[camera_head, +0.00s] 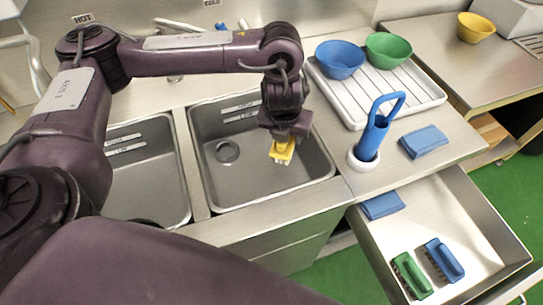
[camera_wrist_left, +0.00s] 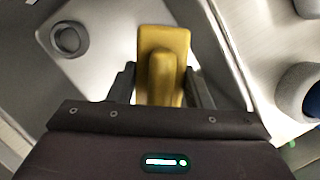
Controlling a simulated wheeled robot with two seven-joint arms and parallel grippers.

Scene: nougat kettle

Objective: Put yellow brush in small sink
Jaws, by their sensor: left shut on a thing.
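The yellow brush (camera_head: 282,151) is held in my left gripper (camera_head: 283,139), over the right-hand sink basin (camera_head: 262,187) in the head view. Its pale bristles point down. In the left wrist view the brush (camera_wrist_left: 162,62) sits between the two dark fingers of my left gripper (camera_wrist_left: 160,85), which are shut on its handle. The basin's floor and round drain (camera_wrist_left: 69,39) show beyond it. I cannot tell how far the bristles are from the basin floor. A second sink basin (camera_head: 147,172) lies to the left. My right gripper is not in view.
A white ribbed tray (camera_head: 385,95) holds a blue bowl (camera_head: 340,58) and a green bowl (camera_head: 388,49). A blue-handled tool stands in a white holder (camera_head: 362,161) right of the sink. An open drawer (camera_head: 459,208) holds a green brush (camera_head: 411,276) and a blue brush (camera_head: 443,260).

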